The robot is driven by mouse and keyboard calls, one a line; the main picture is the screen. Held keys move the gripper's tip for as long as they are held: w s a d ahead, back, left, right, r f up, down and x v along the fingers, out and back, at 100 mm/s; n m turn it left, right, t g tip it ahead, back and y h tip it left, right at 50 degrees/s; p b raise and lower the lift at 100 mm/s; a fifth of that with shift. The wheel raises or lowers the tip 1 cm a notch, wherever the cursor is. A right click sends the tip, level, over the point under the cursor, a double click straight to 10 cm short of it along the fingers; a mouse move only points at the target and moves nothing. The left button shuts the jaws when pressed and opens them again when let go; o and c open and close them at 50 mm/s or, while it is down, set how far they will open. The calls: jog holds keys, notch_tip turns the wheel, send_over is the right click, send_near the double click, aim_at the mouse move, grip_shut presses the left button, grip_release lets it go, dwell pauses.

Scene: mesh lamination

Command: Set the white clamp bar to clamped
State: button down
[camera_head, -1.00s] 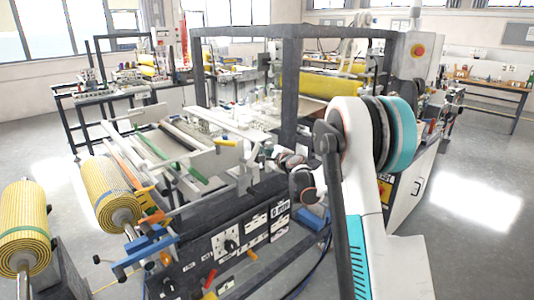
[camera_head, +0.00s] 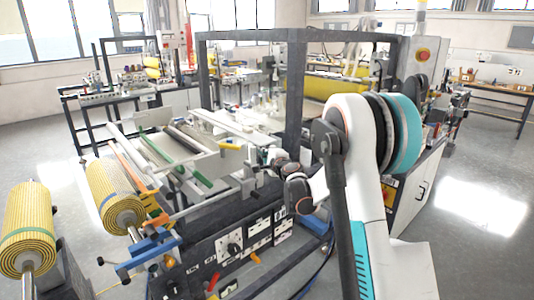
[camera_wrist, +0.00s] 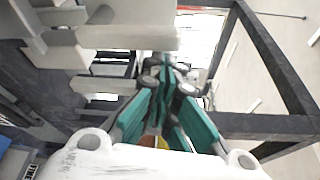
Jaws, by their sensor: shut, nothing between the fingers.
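A long white bar (camera_head: 232,127), which looks like the clamp bar, lies across the machine left of the dark upright post in the head view. I cannot tell its setting. In the wrist view a pale bar (camera_wrist: 125,38) crosses the upper left, close to the fingertips; whether it is the same bar, or touched, is unclear. My gripper (camera_wrist: 165,66) has teal-and-dark fingers, drawn together and empty.
A dark frame post (camera_head: 296,95) stands close behind my gripper; the dark frame also fills the wrist view's right side (camera_wrist: 265,125). Yellow rolls (camera_head: 115,197) sit at the left front. A control panel (camera_head: 235,246) is below. Open floor lies to the right.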

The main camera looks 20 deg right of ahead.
aim_at(252, 151)
jog(key=shift+n, duration=0.7)
jog(key=shift+s+a+r+b, duration=0.1)
jog(key=shift+s+a, duration=0.15)
jog(key=shift+a, duration=0.55)
jog(key=shift+s+a+b, duration=0.1)
jog(key=shift+s+a, duration=0.1)
jog(key=shift+a, duration=0.55)
jog(key=shift+s+a+r+b, duration=0.1)
jog(key=shift+s+a, duration=0.15)
jog(key=shift+a, duration=0.55)
